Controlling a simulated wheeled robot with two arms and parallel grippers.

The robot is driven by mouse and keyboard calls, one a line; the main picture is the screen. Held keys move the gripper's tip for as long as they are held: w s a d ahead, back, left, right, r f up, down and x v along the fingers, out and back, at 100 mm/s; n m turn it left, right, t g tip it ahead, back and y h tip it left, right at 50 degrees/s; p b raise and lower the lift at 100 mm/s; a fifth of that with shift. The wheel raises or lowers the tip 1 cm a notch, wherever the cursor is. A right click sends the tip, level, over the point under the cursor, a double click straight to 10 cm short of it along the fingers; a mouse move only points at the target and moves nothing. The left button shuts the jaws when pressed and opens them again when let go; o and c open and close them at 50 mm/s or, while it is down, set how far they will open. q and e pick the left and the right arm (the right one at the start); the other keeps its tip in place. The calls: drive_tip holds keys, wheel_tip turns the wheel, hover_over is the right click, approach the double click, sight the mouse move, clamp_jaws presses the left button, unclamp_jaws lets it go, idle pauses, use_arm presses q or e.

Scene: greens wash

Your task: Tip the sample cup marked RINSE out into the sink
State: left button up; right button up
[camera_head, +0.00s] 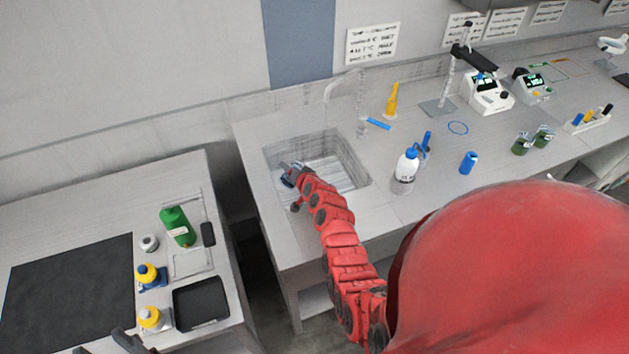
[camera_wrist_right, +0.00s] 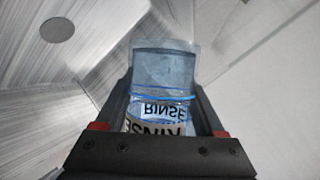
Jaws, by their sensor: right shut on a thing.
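The sample cup marked RINSE (camera_wrist_right: 165,75) is clear and bluish, with a blue line around it. Its lettering appears upside down in the right wrist view. My right gripper (camera_wrist_right: 160,120) is shut on the cup, with one dark finger on each side. In the head view my right gripper (camera_head: 292,172) is over the left part of the sink (camera_head: 345,160), and the cup is mostly hidden there. The drain (camera_wrist_right: 58,29) shows at the upper left in the wrist view. I cannot tell the cup's exact tilt or contents. My left gripper (camera_head: 106,347) shows only fingertips, spread apart, at the bottom edge.
A faucet (camera_head: 360,110) stands behind the sink. A white wash bottle (camera_head: 405,172) and a blue cup (camera_head: 468,163) stand to its right. The left table holds a green bottle (camera_head: 178,227), yellow-topped bottles and a black tray (camera_head: 201,304). A gap separates the tables.

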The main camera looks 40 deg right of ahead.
drive_tip(key=shift+a+f+m+t+y+b, duration=0.1)
drive_tip(key=shift+f+m+t+y+b, duration=0.6)
drive_tip(key=shift+b, duration=1.65)
idle(0.4)
drive_tip(key=shift+r+m+y, duration=0.2)
drive_tip(key=shift+m+y, duration=0.6)
drive_tip(key=shift+m, duration=0.2)
idle(0.5)
drive_tip(key=shift+s+d+r+m+y+b, duration=0.1)
drive_tip(key=shift+d+r+m+y+b, duration=0.4)
drive_tip(key=shift+b, duration=0.75)
drive_tip(key=shift+d+r+m+t+y+b, duration=0.25)
drive_tip(key=shift+m+t+b, duration=0.2)
drive_tip(key=shift+b, duration=0.35)
idle(0.6)
